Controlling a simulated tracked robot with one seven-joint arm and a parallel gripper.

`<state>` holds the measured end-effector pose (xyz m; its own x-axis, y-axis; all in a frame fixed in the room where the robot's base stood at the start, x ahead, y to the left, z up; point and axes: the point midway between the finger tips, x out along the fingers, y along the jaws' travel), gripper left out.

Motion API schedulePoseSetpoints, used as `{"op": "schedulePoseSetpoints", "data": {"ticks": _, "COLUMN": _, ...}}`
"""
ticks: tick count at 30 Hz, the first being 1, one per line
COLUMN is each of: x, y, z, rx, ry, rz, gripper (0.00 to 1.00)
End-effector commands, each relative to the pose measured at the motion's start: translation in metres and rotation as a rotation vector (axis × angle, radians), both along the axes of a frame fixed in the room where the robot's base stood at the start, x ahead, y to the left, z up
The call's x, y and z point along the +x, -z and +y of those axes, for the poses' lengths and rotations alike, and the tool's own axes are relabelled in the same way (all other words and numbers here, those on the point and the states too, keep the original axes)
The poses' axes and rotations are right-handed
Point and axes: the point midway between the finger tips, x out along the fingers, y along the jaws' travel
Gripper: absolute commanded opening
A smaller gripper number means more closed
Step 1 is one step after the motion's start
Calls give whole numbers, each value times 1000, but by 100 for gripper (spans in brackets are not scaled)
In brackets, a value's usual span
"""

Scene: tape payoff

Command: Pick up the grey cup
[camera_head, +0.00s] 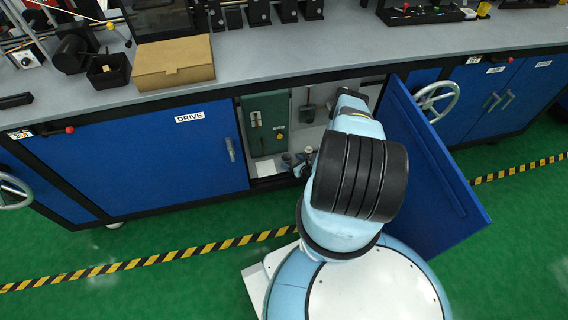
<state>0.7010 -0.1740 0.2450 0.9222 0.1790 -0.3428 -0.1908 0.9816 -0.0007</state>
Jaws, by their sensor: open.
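My arm rises in front of the open cabinet bay under the bench and hides much of its right part. What looks like the end of my gripper (301,166) shows small and dark at the left edge of my arm, low in the bay; it is open, and its fingers are hard to make out. A small greyish thing beside it may be the grey cup, but it is too small and partly hidden to be sure. I cannot tell whether the gripper touches it.
A blue door (425,170) stands open to the right of the bay. A green box (266,124) stands inside on the left. The closed blue DRIVE panel (140,165) is further left. A cardboard box (173,64) sits on the bench top.

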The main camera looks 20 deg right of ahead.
Motion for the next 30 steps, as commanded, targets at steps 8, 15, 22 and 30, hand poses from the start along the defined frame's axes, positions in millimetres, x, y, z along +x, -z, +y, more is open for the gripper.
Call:
{"op": "schedulePoseSetpoints", "data": {"ticks": 8, "x": 15, "y": 7, "z": 5, "rx": 0, "ry": -2, "rz": 1, "gripper": 87}}
{"op": "schedulePoseSetpoints", "data": {"ticks": 15, "x": 43, "y": 19, "z": 10, "rx": -1, "ry": -3, "rz": 0, "gripper": 87}}
{"op": "schedulePoseSetpoints", "data": {"ticks": 22, "x": 52, "y": 22, "z": 11, "rx": 1, "ry": 2, "rz": 1, "gripper": 87}}
{"op": "schedulePoseSetpoints", "data": {"ticks": 30, "x": 52, "y": 22, "z": 11, "rx": 1, "ry": 0, "rz": 1, "gripper": 75}}
